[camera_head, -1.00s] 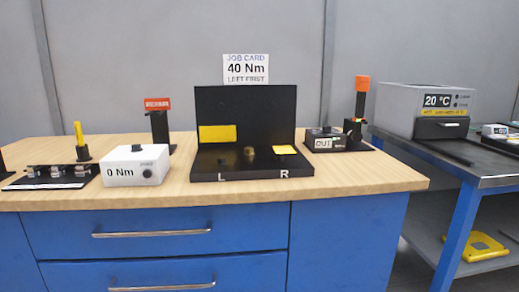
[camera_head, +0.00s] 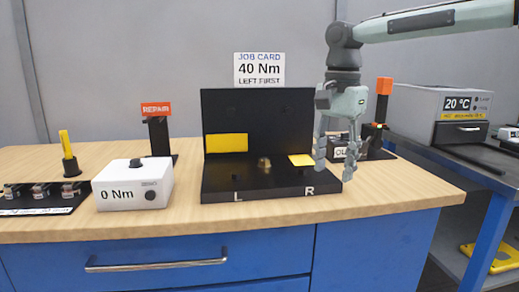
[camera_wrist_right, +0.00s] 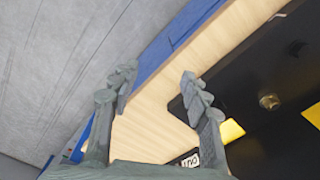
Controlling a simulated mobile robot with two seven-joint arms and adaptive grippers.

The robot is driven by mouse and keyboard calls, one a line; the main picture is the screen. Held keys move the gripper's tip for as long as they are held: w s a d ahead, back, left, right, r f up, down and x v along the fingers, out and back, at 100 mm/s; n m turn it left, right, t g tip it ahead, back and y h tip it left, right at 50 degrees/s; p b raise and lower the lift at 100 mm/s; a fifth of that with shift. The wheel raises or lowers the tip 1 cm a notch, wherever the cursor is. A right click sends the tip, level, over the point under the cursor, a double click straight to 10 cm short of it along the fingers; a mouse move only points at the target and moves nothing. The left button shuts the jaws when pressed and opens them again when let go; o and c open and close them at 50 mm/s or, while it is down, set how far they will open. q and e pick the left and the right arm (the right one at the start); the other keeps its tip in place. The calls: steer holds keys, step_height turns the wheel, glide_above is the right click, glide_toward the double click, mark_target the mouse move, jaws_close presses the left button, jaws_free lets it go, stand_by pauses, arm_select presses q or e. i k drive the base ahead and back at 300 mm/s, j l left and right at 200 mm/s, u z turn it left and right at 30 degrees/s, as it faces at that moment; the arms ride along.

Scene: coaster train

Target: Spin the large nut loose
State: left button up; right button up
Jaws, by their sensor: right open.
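The large nut is most likely the brass-coloured piece (camera_head: 264,163) in the middle of the black fixture (camera_head: 258,189), between the L and R marks. It also shows in the right wrist view (camera_wrist_right: 269,101). My right gripper (camera_head: 335,165) points down at the right end of the fixture, apart from the nut and to its right. Its fingers are spread, with nothing between them, and they also frame the right wrist view (camera_wrist_right: 158,78). My left gripper is out of view.
A yellow pad (camera_head: 301,160) lies on the fixture near my right gripper. A black box marked OUT (camera_head: 341,153) stands close behind the fingers. A white 0 Nm box (camera_head: 133,186) stands left. A job card (camera_head: 259,69) reads 40 Nm, left first. The bench front (camera_head: 225,225) is clear.

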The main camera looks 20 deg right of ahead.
mark_target(264, 162)
steer(key=i, duration=0.95)
